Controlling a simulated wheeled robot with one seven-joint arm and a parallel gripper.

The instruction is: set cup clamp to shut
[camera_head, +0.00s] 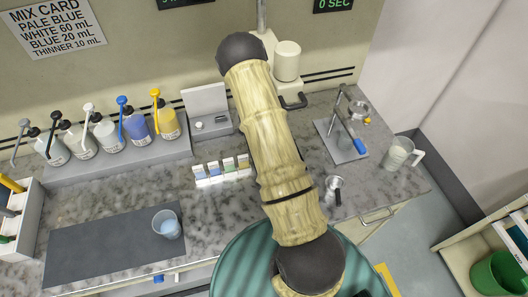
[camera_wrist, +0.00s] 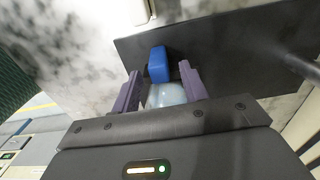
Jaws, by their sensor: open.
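In the wrist view, my gripper (camera_wrist: 161,88) is open, with its two purple fingers pointing up the picture. A blue block (camera_wrist: 158,64), which looks like the handle of the cup clamp, shows between and just past the fingertips. I cannot tell whether the fingers touch it. A pale, rounded, glossy thing (camera_wrist: 167,95) lies between the fingers, nearer my gripper body; its lower part is hidden. A dark plate (camera_wrist: 215,50) is behind them. In the head view, my arm hides my gripper and the blue block. The clamp's setting cannot be told.
In the head view, a white machine (camera_head: 287,60) stands beside my arm. A rack of colour samples (camera_head: 222,170) is left of the arm. A cup (camera_head: 168,224) stands on a dark mat (camera_head: 90,250). A stand with a blue handle (camera_head: 359,145) and a pitcher (camera_head: 399,153) are at right.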

